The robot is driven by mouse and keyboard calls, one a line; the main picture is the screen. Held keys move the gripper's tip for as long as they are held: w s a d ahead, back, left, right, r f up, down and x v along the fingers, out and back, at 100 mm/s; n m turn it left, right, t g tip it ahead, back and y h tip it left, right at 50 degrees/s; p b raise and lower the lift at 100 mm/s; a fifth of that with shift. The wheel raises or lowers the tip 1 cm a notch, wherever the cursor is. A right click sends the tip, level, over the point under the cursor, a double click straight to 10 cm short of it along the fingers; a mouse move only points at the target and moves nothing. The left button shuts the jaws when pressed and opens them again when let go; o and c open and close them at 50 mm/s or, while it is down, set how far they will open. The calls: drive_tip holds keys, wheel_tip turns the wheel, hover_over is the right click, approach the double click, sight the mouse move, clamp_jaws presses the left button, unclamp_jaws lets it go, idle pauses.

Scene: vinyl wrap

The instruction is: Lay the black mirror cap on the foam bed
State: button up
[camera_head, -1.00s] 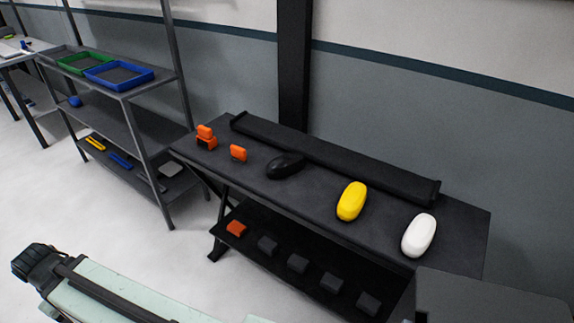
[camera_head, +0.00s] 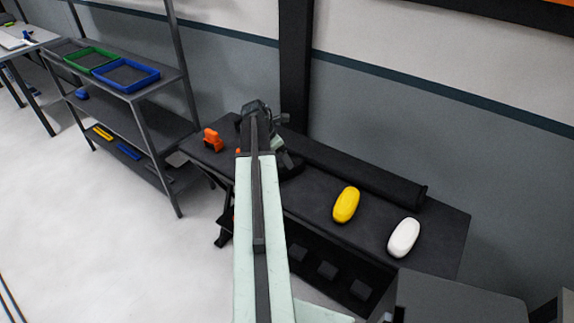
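The black mirror cap (camera_head: 292,167) lies on the dark table (camera_head: 385,232), mostly hidden behind my arm; only a dark part shows. My arm reaches out over the table, and my gripper (camera_head: 284,150) is at its far end, close to the cap. The fingertips are dark against dark, so I cannot tell whether they are open or touch the cap. A long black piece (camera_head: 365,178) with a raised end runs along the back of the table; I cannot tell whether it is the foam bed.
A yellow cap (camera_head: 346,204) and a white cap (camera_head: 404,238) lie to the right on the table. An orange piece (camera_head: 212,139) stands at the left end. Dark blocks (camera_head: 327,270) sit on the lower shelf. A rack with a blue tray (camera_head: 125,75) stands left.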

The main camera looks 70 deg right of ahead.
drive_tip(key=shift+b+x, duration=0.95)
drive_tip(key=shift+x, duration=0.15)
drive_tip(key=b+x, duration=0.5)
drive_tip(key=x, duration=0.1)
drive_tip(key=shift+a, duration=0.2)
drive_tip(key=shift+r, duration=0.2)
